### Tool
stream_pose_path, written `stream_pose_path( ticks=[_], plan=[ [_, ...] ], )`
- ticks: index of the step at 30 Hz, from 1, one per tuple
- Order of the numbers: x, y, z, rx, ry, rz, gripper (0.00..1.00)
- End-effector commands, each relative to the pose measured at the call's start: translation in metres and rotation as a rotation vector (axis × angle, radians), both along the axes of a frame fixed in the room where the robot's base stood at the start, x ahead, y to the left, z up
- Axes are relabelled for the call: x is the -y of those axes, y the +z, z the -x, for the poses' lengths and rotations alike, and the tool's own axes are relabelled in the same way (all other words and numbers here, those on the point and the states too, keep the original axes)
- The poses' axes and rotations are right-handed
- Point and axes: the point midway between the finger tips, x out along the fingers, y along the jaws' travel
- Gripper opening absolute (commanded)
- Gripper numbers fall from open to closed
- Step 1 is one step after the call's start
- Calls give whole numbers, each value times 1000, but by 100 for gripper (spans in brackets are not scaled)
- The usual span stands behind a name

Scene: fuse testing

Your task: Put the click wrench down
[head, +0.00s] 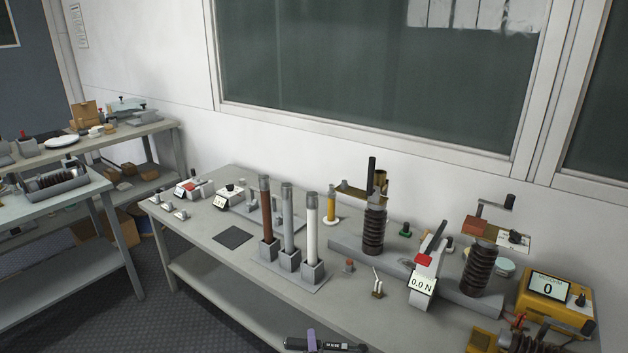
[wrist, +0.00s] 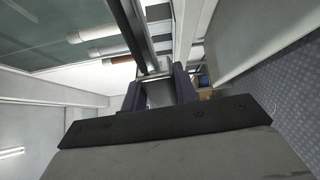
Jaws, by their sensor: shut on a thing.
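The click wrench (head: 340,347) shows at the bottom edge of the head view as a dark bar with small light markings. My gripper (head: 312,342) is there too, with a purple finger across the bar, and most of it is cut off by the frame. In the wrist view, my gripper (wrist: 158,88) has its two purple fingers close on either side of a dark long shaft, the wrench (wrist: 133,32), which runs up out of the picture. The gripper is shut on it. I cannot tell whether the wrench touches the bench top.
The grey bench (head: 215,248) holds a rack with three upright tubes (head: 288,225), a black mat (head: 234,237), two dark ribbed columns (head: 374,232), a 0.0 N gauge (head: 422,284) and a yellow meter (head: 550,292). Bare bench top lies in front of the rack.

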Motion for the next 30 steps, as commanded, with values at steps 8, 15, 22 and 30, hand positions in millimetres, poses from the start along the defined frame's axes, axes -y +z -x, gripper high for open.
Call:
stream_pose_path(
  ticks=[8, 15, 22, 30],
  plan=[
    [3, -47, 30, -1, -50, 0, 0],
    [4, -83, 60, 0, -79, -1, 0],
    [5, -86, 65, 5, -87, -2, 0],
    [5, -86, 65, 4, -86, -1, 0]
  ],
)
